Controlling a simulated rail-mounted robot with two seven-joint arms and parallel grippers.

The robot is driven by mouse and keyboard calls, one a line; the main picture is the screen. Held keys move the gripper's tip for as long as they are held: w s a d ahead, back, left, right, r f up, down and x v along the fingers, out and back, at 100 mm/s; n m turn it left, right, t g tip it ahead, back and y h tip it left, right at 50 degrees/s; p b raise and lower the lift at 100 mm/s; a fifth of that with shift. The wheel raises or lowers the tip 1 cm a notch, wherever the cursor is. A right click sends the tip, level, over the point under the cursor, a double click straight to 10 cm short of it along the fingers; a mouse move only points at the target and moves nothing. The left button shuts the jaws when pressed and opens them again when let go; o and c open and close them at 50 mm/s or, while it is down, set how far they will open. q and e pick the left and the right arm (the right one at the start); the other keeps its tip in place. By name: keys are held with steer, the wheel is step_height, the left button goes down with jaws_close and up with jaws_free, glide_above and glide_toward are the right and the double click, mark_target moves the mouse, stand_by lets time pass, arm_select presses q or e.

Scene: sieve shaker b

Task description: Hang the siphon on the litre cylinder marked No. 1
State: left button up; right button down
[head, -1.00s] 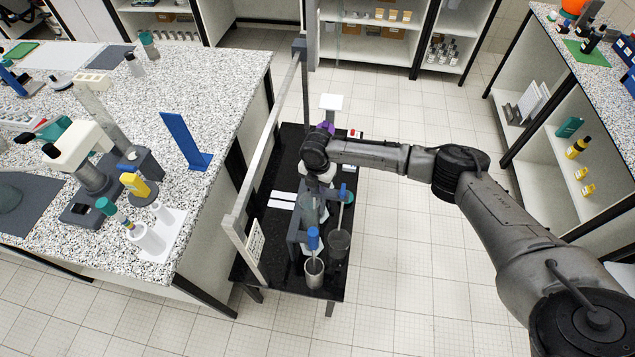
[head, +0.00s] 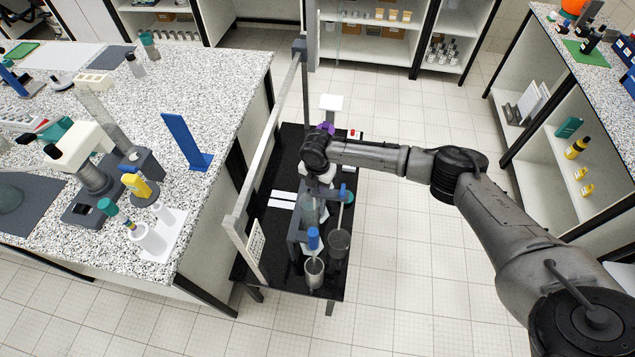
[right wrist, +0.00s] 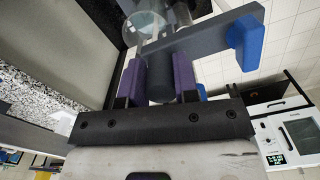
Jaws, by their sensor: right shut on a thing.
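My right gripper (right wrist: 157,80) is shut, its purple pads on either side of a dark grey round grip (right wrist: 160,75) that looks like part of the siphon. A grey bar (right wrist: 205,38) with a blue end block (right wrist: 245,42) runs across just beyond the grip. Clear glass (right wrist: 145,22) shows behind it. In the head view my right gripper (head: 315,178) is over the black table, largely covered by my wrist. A clear cylinder (head: 309,212) stands below it. I cannot read a No. 1 mark. My left gripper is out of view.
On the black table (head: 270,243), two vessels (head: 314,273) (head: 339,245) with blue-topped parts stand near the front. White strips (head: 283,201) lie left of the clear cylinder. A pale rail (head: 265,150) runs along the left edge. The speckled bench (head: 225,95) stands beyond it.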

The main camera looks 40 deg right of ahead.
stand_by(0.5)
steer(key=shift+p, duration=0.3)
stand_by(0.4)
steer(key=shift+p, duration=0.3)
steer(key=shift+f+b, duration=0.3)
steer(key=shift+f, duration=0.15)
stand_by(0.7)
steer(key=shift+f+b, duration=0.45)
steer(key=shift+f, duration=0.35)
steer(key=shift+f+b, duration=0.3)
steer(key=shift+f, duration=0.15)
steer(key=shift+f+b, duration=0.45)
steer(key=shift+f, duration=0.35)
